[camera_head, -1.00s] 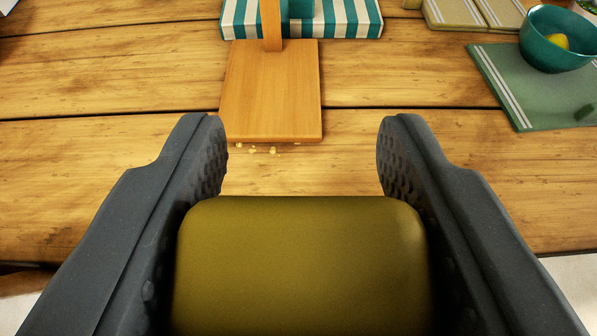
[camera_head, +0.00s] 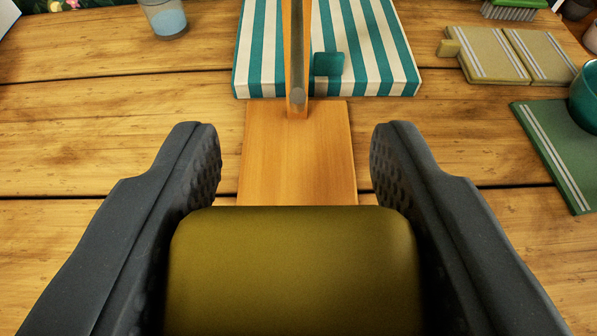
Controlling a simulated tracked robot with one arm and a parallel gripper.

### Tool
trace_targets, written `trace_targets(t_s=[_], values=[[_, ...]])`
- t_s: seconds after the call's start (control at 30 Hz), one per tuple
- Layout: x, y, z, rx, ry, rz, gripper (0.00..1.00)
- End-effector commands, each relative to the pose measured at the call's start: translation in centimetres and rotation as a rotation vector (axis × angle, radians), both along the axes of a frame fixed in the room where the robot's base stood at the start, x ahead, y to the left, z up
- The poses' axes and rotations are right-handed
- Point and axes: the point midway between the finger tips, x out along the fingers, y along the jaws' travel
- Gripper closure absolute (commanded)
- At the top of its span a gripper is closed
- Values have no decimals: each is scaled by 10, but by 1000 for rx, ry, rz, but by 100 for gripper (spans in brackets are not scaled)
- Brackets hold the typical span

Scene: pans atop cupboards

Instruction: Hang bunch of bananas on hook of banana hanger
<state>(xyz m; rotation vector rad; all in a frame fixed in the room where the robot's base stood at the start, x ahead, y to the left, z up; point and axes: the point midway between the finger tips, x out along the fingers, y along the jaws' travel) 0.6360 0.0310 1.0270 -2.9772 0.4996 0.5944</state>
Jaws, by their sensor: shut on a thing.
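The banana hanger's wooden base (camera_head: 297,160) lies flat on the table ahead, with its post rising at the far end. A grey metal rod with a rounded end, the hook (camera_head: 297,60), shows in front of the post; its upper part is out of frame. My gripper (camera_head: 295,160) is shut on an olive-yellow rounded block, which looks like the stem end of the bunch of bananas (camera_head: 293,270). The block fills the space between the fingers, and the rest of the bunch is hidden. The block covers the near end of the base in view and is apart from the hook.
A glass (camera_head: 165,18) is at back left. Beige mats (camera_head: 500,50), a green mat (camera_head: 550,140) and a teal bowl (camera_head: 585,95) are at right. The left tabletop is mostly clear.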

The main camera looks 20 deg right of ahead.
Motion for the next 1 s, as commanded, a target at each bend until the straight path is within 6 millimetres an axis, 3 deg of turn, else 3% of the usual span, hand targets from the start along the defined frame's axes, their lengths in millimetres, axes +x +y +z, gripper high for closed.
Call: trace_targets(t_s=[1.0], values=[[42, -18, -2, -1, -4, -6, 100]])
